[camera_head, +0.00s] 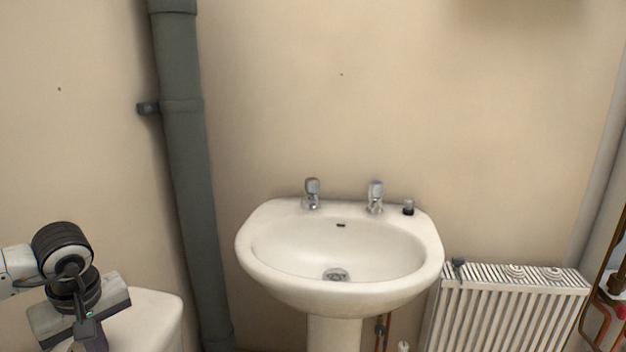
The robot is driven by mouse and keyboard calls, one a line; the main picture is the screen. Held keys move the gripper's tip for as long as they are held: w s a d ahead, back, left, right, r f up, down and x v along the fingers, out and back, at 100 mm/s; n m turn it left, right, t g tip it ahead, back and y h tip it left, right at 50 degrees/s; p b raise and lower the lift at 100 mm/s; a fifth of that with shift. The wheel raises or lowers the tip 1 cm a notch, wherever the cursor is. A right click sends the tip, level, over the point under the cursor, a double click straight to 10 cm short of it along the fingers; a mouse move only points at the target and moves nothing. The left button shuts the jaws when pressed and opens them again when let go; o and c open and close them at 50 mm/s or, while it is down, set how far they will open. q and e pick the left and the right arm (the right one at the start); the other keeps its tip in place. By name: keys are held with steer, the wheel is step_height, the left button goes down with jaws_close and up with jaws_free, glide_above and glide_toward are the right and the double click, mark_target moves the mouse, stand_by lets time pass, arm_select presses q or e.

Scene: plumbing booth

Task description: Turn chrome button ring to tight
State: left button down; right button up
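My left gripper (90,338) comes in from the left and points down over the white cistern (155,318) at the lower left. My wrist and gripper body cover much of the cistern's top. I cannot make out a chrome button ring; that part of the cistern is hidden behind my gripper or below the picture edge. The fingertips are small and partly cut off, so I cannot tell whether they are open or shut, or whether they touch anything. My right gripper is not in view.
A white basin (262,268) with two chrome taps (312,190) (376,194) stands in the middle. A small dark-based item (408,207) sits on its right rim. A grey soil pipe (185,150) rises between cistern and basin. A white radiator (505,310) is at right.

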arm_select(q)
steer(key=shift+s+a, duration=0.5)
steer(key=shift+s, duration=0.05)
steer(key=shift+s+a, duration=0.5)
steer(key=shift+s, duration=0.1)
steer(key=shift+s+d, duration=0.2)
steer(key=shift+d, duration=0.05)
steer(key=shift+r+p, duration=0.55)
steer(key=shift+p, duration=0.1)
steer(key=p+v, duration=0.2)
steer(key=v, duration=0.1)
steer(key=p+v, duration=0.1)
steer(key=shift+w+a+r+p, duration=0.25)
steer(key=shift+a+r+p, duration=0.1)
steer(key=shift+r, duration=0.15)
